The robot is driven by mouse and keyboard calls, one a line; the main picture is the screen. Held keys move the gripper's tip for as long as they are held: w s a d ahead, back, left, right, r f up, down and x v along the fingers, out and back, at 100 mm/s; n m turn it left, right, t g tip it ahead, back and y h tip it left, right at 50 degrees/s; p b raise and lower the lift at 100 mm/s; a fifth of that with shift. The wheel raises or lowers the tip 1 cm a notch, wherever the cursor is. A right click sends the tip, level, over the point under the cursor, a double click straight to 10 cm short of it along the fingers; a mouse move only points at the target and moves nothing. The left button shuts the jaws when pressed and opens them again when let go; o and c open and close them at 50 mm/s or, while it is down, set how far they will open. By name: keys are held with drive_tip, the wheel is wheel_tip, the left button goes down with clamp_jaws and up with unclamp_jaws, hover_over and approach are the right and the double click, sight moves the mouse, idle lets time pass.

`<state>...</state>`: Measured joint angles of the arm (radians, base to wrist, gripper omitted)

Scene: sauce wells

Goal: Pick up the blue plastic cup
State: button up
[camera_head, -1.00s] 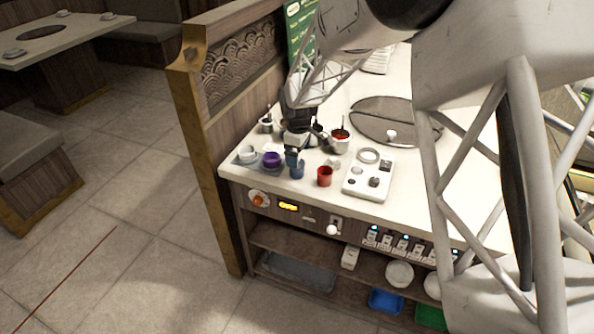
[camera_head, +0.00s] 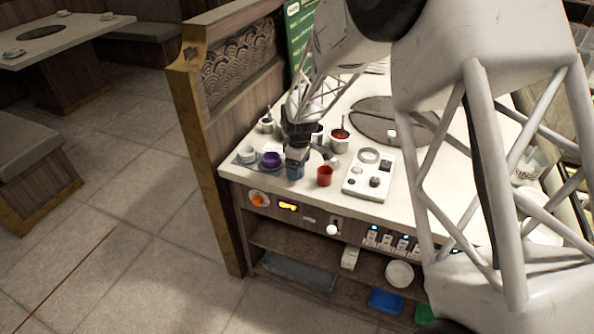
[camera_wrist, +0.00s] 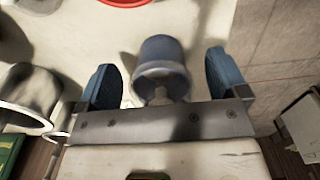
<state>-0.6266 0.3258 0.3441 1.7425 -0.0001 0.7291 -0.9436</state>
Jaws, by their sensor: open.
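The blue plastic cup (camera_head: 295,174) stands on the pale counter near its front edge, left of a red cup (camera_head: 324,176). My gripper (camera_head: 297,158) is at the cup from above and partly hides it. In the wrist view the blue cup (camera_wrist: 163,54) lies between the two blue fingertips of my gripper (camera_wrist: 163,76), with a visible gap on each side. The gripper is open and holds nothing. The lower part of the cup is partly cut off by the gripper's grey crossbar.
A purple cup (camera_head: 271,160) and a white cup (camera_head: 247,153) sit on a grey tray to the left. A white panel with round parts (camera_head: 377,160) lies to the right. A pot of red sauce (camera_head: 340,140) stands behind. A wooden partition (camera_head: 222,150) borders the counter's left side.

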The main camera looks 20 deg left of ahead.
drive_tip(key=c, duration=1)
drive_tip(key=shift+r, duration=0.1)
drive_tip(key=shift+r, duration=0.4)
wheel_tip(320, 180, up, 3)
drive_tip(key=shift+s+f, duration=0.1)
drive_tip(key=shift+f, duration=0.05)
drive_tip(key=s+d, duration=0.3)
drive_tip(key=s, duration=0.1)
drive_tip(key=s+d, duration=0.3)
drive_tip(key=s, duration=0.1)
drive_tip(key=s+d+r, duration=0.1)
drive_tip(key=s+d, duration=0.2)
drive_tip(key=s, duration=0.2)
drive_tip(key=shift+d+r, duration=0.1)
